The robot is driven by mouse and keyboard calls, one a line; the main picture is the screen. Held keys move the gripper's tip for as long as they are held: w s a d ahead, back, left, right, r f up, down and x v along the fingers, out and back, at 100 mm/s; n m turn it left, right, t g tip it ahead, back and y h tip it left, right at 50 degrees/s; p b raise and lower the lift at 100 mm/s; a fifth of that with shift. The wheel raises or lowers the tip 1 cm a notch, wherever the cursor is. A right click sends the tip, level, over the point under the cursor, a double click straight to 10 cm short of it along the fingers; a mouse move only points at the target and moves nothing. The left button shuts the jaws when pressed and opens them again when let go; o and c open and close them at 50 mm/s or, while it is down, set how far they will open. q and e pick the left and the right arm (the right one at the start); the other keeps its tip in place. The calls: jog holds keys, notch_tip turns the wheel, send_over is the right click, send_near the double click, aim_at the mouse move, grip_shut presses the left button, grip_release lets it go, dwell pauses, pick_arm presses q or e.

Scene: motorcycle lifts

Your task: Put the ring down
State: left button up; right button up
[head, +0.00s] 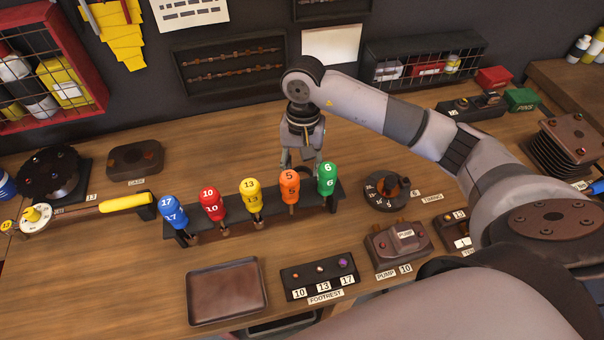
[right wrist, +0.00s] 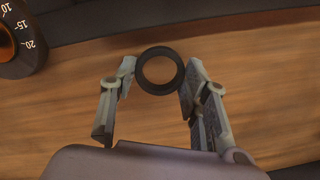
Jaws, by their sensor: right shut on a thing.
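In the right wrist view a black ring (right wrist: 160,90) sits between the fingertips of my right gripper (right wrist: 158,76), which is shut on it. Bare wooden bench top shows through the ring's hole. In the head view my right gripper (head: 302,164) points down just behind the tool rack, near the orange and green handles. I cannot make out the ring there. The height of the ring above the wood is hard to tell. My left gripper is not in view.
The rack (head: 240,222) holds several numbered coloured handles in front of my gripper. A dial block (head: 383,205) stands to its right. An empty brown tray (head: 227,292) and a footrest board (head: 318,275) lie in front. The wooden bench (head: 232,168) behind the rack is clear.

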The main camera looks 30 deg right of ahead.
notch_tip(320, 180, down, 3)
jog(key=shift+f+p, duration=0.15)
jog(key=shift+p, duration=0.25)
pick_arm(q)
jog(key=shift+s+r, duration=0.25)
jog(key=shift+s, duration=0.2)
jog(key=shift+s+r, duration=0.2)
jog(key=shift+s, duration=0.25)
pick_arm(e)
jog(key=shift+f+b, duration=0.3)
jog(key=shift+b, duration=0.05)
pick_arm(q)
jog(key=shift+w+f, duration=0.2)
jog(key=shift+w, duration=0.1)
pick_arm(e)
jog(key=o, duration=1.3)
jog(key=shift+r, duration=0.1)
